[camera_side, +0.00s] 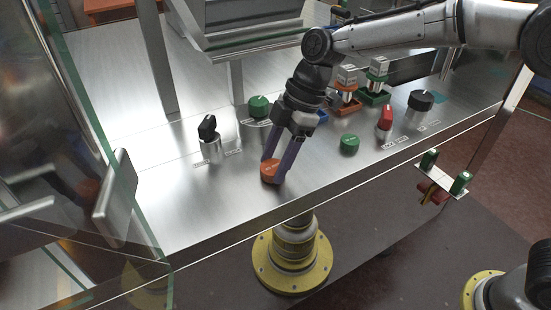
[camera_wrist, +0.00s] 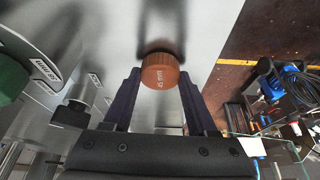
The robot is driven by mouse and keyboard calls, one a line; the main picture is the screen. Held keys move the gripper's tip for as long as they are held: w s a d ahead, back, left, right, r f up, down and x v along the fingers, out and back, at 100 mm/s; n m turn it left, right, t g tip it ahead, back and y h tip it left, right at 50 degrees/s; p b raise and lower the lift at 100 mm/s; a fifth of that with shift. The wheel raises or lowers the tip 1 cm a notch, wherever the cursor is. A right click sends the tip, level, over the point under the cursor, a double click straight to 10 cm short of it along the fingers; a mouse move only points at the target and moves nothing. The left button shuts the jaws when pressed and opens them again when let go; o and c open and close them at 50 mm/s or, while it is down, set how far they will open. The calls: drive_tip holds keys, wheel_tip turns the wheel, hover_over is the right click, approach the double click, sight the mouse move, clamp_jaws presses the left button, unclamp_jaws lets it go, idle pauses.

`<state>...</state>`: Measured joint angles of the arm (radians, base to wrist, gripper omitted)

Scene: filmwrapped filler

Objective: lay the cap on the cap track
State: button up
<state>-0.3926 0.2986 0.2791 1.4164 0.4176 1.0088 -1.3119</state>
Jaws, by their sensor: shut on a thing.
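An orange-brown round cap (camera_side: 269,172) is between the fingertips of my gripper (camera_side: 273,164), near the front edge of the steel worktop. A green cap (camera_side: 349,144) lies on the worktop to the right. I cannot make out for certain which part is the cap track.
A black-knobbed cylinder (camera_side: 209,138) and a green-topped cylinder (camera_side: 258,108) stand left of and behind my gripper. A red knob (camera_side: 385,121) and a dark-topped cylinder (camera_side: 420,107) stand to the right. Orange and green fixtures (camera_side: 374,96) stand behind. The front left worktop is clear.

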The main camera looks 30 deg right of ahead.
drive_tip(key=shift+f, duration=0.15)
drive_tip(key=o, duration=1.3)
drive_tip(key=s+v, duration=0.1)
drive_tip(key=v, duration=1.2)
drive_tip(key=s+d+m+t+h, duration=0.1)
drive_tip(key=s+d+m, duration=0.3)
drive_tip(key=s+d, duration=0.1)
drive_tip(key=s+d+m+t+h, duration=0.1)
drive_tip(key=s+d+m, duration=0.3)
drive_tip(key=s+d, duration=0.2)
drive_tip(key=s+d+m+t+h, duration=0.1)
drive_tip(key=s+d+m+t, duration=0.1)
drive_tip(key=s+d+m, duration=0.2)
drive_tip(key=shift+s+d+f, duration=0.2)
drive_tip(key=shift+s+d, duration=0.3)
drive_tip(key=shift+s, duration=0.15)
drive_tip(key=shift+s+d+f, duration=0.2)
drive_tip(key=shift+s+d, duration=0.25)
drive_tip(key=shift+s, duration=0.25)
drive_tip(key=shift+o, duration=0.5)
drive_tip(key=s+d+f+m+t+h, duration=0.1)
drive_tip(key=s+d+f+m, duration=0.3)
drive_tip(key=s, duration=0.3)
drive_tip(key=shift+f+m+h, duration=0.3)
drive_tip(key=shift+f+m, duration=0.3)
drive_tip(key=shift+f, duration=0.2)
